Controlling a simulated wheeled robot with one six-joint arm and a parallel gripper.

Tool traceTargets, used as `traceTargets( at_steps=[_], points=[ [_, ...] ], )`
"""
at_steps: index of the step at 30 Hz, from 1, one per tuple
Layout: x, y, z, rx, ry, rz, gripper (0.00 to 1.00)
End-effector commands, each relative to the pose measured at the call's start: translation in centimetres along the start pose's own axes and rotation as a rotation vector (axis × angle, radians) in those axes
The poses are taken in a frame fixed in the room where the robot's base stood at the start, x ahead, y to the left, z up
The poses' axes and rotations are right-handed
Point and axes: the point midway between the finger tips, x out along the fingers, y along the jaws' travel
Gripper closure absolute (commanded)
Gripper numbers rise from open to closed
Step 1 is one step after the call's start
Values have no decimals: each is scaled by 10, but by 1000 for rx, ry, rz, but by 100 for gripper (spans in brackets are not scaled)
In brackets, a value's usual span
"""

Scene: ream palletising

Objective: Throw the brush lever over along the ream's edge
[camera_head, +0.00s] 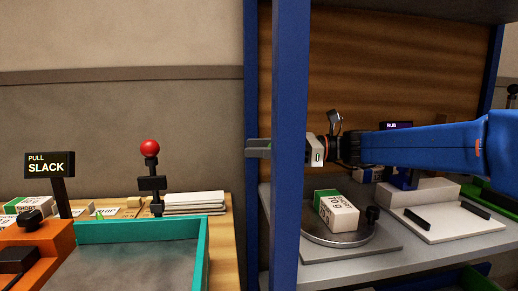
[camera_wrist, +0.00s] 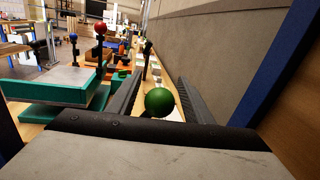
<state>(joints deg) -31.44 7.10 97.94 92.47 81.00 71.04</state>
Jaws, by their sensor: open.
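My gripper (camera_head: 258,148) reaches left past a blue post in the head view, which hides part of it. In the wrist view its two dark fingers (camera_wrist: 160,82) stand apart. A green ball knob (camera_wrist: 158,102) shows between them there; I cannot tell its depth or whether a finger touches it. A red ball (camera_head: 149,148) tops a dark lever left of my gripper; a red ball also shows in the wrist view (camera_wrist: 100,28). A white and green ream (camera_head: 338,211) lies on a round plate below my arm. I cannot tell which lever is the brush lever.
The blue post (camera_head: 289,130) stands close to my gripper. A teal-rimmed tray (camera_head: 208,252) and a stack of white sheets (camera_head: 195,202) are at left. A SLACK sign (camera_head: 50,165) stands farther left. A small RUB display (camera_head: 396,126) is behind my arm.

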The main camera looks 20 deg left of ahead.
Motion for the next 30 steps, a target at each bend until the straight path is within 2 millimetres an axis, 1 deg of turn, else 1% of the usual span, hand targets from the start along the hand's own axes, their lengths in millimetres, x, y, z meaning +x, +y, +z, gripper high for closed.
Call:
traceTargets(
  at_steps=[6,7,8,9,11,12,13,23,30],
  points=[
    [0,0,0,0,0,0,54],
    [0,0,0,0,0,0,56],
    [0,0,0,0,0,0,64],
    [0,0,0,0,0,0,73],
    [0,0,0,0,0,0,87],
    [0,0,0,0,0,0,97],
    [0,0,0,0,0,0,100],
    [-1,4,3,-36,-6,-1,100],
    [-3,20,12,-167,-27,-1,100]
  ],
)
